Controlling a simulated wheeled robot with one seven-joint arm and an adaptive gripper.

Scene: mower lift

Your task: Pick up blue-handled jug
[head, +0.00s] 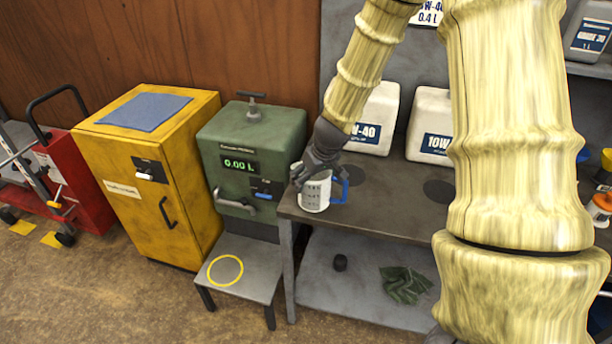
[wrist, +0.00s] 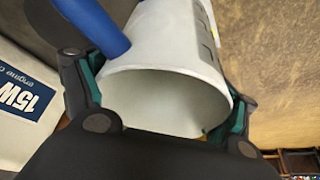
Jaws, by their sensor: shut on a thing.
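The blue-handled jug (head: 314,194) is white with dark markings on its side and a blue handle (head: 339,190) on its right. It is at the front left corner of the grey bench (head: 388,205); I cannot tell whether its base touches the top. My gripper (head: 318,172) reaches down over it from above. In the wrist view the jug (wrist: 165,75) lies between my two fingers (wrist: 160,110), which are shut on its sides, and its open mouth faces the camera. The blue handle (wrist: 92,22) is at the upper left there, outside the fingers.
Two white oil containers (head: 376,118) (head: 430,125) stand behind the jug on the bench. A green dispenser (head: 250,150) with a 0.00 L display stands left, behind a low stand with a yellow ring (head: 225,270). A yellow cabinet (head: 140,195) is farther left. A green cloth (head: 404,284) lies on the lower shelf.

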